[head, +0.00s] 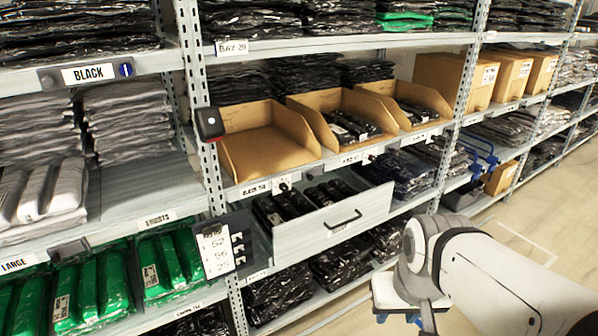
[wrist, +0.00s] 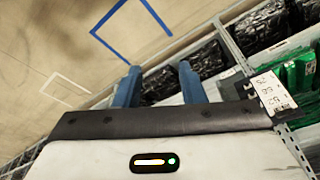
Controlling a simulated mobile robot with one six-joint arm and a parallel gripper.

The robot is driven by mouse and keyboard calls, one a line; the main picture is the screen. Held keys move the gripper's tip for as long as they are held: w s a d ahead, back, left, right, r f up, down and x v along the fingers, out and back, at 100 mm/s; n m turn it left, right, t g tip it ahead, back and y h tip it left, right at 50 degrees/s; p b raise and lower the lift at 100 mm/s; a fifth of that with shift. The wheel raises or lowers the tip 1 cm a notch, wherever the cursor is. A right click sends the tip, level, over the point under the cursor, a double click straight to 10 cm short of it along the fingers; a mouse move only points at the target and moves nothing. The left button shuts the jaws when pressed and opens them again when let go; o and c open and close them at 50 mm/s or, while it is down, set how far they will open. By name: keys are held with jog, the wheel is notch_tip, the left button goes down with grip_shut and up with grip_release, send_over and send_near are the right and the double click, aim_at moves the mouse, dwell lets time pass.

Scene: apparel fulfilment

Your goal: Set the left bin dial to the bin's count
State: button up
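The left bin (head: 262,150) is an open-fronted brown cardboard bin on the middle shelf, and its visible floor looks empty. A small dark dial (head: 284,187) sits on the shelf edge below it, beside a white label; its setting is too small to read. My gripper (head: 405,320) is at the bottom of the head view, well to the right of and apart from the dial. In the wrist view my gripper (wrist: 158,74) shows two blue fingers spread apart with nothing between them. The dial is not visible in the wrist view.
The middle bin (head: 322,140) and right bin (head: 405,125) hold black packets. A drawer (head: 345,220) stands pulled out below the bins. A clipboard (head: 215,250) with handwritten numbers hangs on the left post, near a red-and-black device (head: 209,123). The aisle floor (head: 545,215) is open at right.

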aim_at(286, 189)
jog(key=shift+o, duration=1)
jog(key=shift+w+d, duration=0.1)
jog(key=shift+w, duration=0.05)
jog(key=w+t, duration=0.1)
jog(key=w, duration=0.3)
jog(key=w+t+p, duration=0.1)
jog(key=w, duration=0.4)
jog(key=w+t, duration=0.1)
jog(key=w, duration=0.4)
jog(key=shift+w+a+r+n, duration=0.15)
jog(key=shift+a+r+n, duration=0.05)
jog(key=shift+a+n, duration=0.1)
jog(key=w+a+f+n+t+p, duration=0.1)
jog(key=w+a+t+p, duration=0.2)
jog(key=w, duration=1.1)
jog(key=w+a+f+n+t+y+p, duration=0.1)
jog(key=w+a+f+t+y, duration=0.1)
jog(key=w+a, duration=0.4)
jog(key=w+a+f+n+t+y+p, duration=0.1)
jog(key=w+a+f+t+y, duration=0.1)
jog(key=w+a, duration=0.4)
jog(key=w+a+f+n+t+y+p, duration=0.1)
jog(key=w+a+f+n+t+y, duration=0.1)
jog(key=w+a+y, duration=0.3)
jog(key=shift+w+a+f+y, duration=0.4)
jog(key=shift+w+a+f, duration=0.15)
jog(key=shift+w+f, duration=0.3)
